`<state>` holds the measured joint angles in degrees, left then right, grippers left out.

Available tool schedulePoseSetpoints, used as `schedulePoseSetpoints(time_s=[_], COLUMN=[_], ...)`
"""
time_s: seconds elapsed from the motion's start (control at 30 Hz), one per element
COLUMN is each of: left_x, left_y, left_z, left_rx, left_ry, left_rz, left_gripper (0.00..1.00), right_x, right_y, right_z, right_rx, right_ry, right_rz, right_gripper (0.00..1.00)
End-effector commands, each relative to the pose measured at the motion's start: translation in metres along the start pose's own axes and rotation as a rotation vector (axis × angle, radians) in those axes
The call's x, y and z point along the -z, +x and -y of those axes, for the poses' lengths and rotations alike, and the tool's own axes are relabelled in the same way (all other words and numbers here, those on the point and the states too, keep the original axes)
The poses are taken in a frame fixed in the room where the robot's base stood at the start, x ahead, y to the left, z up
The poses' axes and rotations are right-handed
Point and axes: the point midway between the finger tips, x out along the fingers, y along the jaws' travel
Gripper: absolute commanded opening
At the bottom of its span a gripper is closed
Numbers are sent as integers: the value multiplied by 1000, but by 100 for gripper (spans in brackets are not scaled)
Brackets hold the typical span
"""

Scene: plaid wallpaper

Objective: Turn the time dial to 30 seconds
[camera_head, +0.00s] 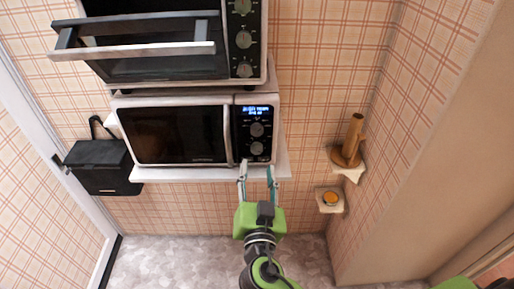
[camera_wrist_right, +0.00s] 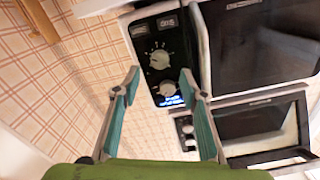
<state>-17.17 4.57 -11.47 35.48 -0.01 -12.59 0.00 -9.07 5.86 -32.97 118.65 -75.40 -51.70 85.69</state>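A white microwave with a dark door (camera_head: 175,135) sits on a shelf. Its black control panel has a lit blue display (camera_head: 257,110) with an upper dial (camera_head: 257,130) and a lower dial (camera_head: 257,149) below it. The wrist view shows the panel upside down, with the lower dial (camera_wrist_right: 160,60) and upper dial (camera_wrist_right: 167,88) between and beyond my fingertips. I cannot tell which is the time dial or read its setting. My right gripper (camera_head: 258,169) is open and empty, just below and in front of the panel; it also shows in the wrist view (camera_wrist_right: 160,76). My left gripper is not seen.
A toaster oven (camera_head: 160,40) with a bar handle and several knobs stands on a shelf above the microwave. A black box (camera_head: 104,165) hangs at the left. A wooden cylinder (camera_head: 353,138) and a small orange object (camera_head: 330,198) sit on corner shelves at right. The floor below is clear.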

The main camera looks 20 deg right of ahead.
Motion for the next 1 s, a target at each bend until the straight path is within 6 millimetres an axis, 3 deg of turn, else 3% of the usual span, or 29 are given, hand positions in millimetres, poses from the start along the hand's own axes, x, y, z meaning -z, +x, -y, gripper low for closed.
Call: schedulePoseSetpoints(time_s=[0.1,0.3,0.73,0.9,1.0], left_x=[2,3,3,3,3], left_y=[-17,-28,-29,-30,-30], left_z=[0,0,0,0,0], left_rx=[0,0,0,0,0], left_ry=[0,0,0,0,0], left_rz=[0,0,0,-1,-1], left_gripper=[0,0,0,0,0], right_x=[6,2,0,0,0], right_y=[26,52,61,61,61], right_z=[2,1,-1,-1,0], right_rx=[0,-1,-1,-1,-1], right_ry=[-4,-1,1,1,1], right_rz=[-2,0,1,1,1], right_gripper=[39,39,39,1,1])
